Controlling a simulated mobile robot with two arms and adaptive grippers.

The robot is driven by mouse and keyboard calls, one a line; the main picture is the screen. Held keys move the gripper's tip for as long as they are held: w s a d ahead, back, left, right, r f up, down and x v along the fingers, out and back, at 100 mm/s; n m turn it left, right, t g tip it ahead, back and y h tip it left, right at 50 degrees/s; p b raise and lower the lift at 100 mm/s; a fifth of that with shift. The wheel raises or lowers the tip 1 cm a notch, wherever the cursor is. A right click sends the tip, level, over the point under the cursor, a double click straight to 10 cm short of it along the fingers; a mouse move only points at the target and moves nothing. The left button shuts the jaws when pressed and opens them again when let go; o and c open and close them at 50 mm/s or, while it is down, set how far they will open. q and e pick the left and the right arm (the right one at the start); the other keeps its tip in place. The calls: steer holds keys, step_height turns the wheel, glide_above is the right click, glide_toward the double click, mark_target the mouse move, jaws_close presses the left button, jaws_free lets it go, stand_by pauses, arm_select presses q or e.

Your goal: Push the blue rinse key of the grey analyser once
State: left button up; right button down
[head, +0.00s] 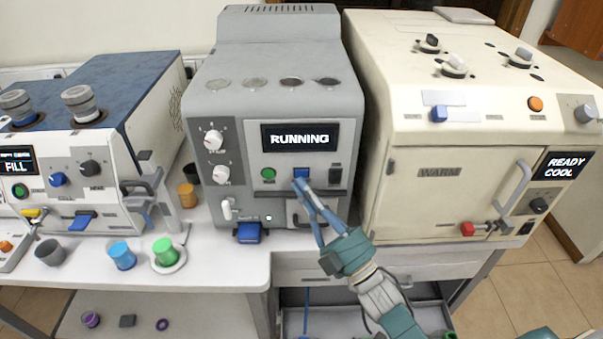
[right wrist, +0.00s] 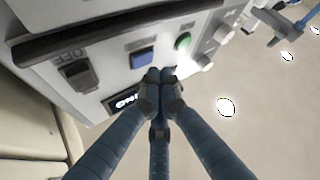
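The grey analyser (head: 240,125) stands in the middle of the head view. Its display (head: 300,137) reads RUNNING. Its blue key (head: 301,172) sits below the display, between a green key (head: 268,174) and a dark switch (head: 335,173). My right gripper (head: 299,185) has its fingertips at the blue key's lower edge in the head view. In the right wrist view the blue key (right wrist: 142,58) shows unobscured just beyond the fingertips of the right gripper (right wrist: 160,76), which are drawn together with nothing between them. I cannot tell whether they touch the panel. My left gripper is not in view.
A cream machine (head: 450,125) stands close on the right, its display reading READY COOL. A blue and white machine (head: 85,140) is on the left. A blue cup (head: 121,256) and a green cup (head: 164,251) stand on the front left bench.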

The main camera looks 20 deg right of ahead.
steer(key=shift+s, duration=0.1)
steer(key=s, duration=0.2)
steer(key=s+a+p, duration=0.1)
steer(key=s, duration=0.1)
steer(key=shift+s+a, duration=0.2)
steer(key=shift+s, duration=0.1)
stand_by(0.8)
